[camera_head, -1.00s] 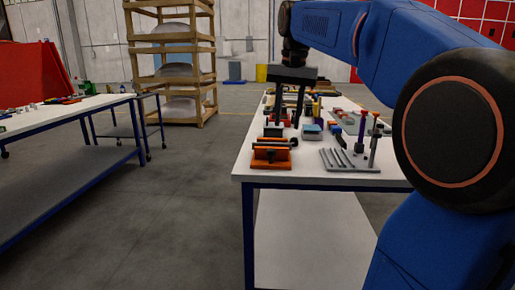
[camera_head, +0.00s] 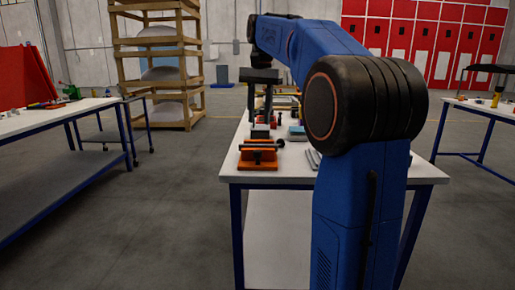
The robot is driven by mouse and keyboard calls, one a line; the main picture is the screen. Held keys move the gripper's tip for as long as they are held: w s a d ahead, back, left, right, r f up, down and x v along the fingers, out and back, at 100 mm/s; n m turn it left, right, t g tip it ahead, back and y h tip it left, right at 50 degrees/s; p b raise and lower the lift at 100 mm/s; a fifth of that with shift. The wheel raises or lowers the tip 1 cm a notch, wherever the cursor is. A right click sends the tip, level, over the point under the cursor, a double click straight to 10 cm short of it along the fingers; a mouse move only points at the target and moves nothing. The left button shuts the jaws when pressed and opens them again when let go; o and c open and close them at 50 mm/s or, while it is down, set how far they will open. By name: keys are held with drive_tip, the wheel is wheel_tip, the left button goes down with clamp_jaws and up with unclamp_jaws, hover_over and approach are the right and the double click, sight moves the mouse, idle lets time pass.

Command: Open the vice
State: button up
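The orange vice (camera_head: 258,158) sits near the front left of the white-topped worktable (camera_head: 240,180). A dark bar or handle lies across its top. My gripper (camera_head: 260,112) points down from my blue arm. It hangs above and slightly beyond the vice, apart from it as far as I can see. Whether the vice's jaws are open is too small to tell.
My arm hides much of the worktable's right side. A dark block (camera_head: 261,132) and a grey-blue item (camera_head: 297,133) are behind the vice. Another bench (camera_head: 50,120) stands left, a table (camera_head: 490,108) right, and wooden racks (camera_head: 158,60) behind. The floor between is clear.

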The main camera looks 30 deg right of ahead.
sight(258, 151)
drive_tip(key=f, duration=1.1)
drive_tip(key=shift+w+a+f, duration=0.15)
drive_tip(key=shift+w+f, duration=0.05)
drive_tip(key=shift+f, duration=0.1)
drive_tip(key=c, duration=0.8)
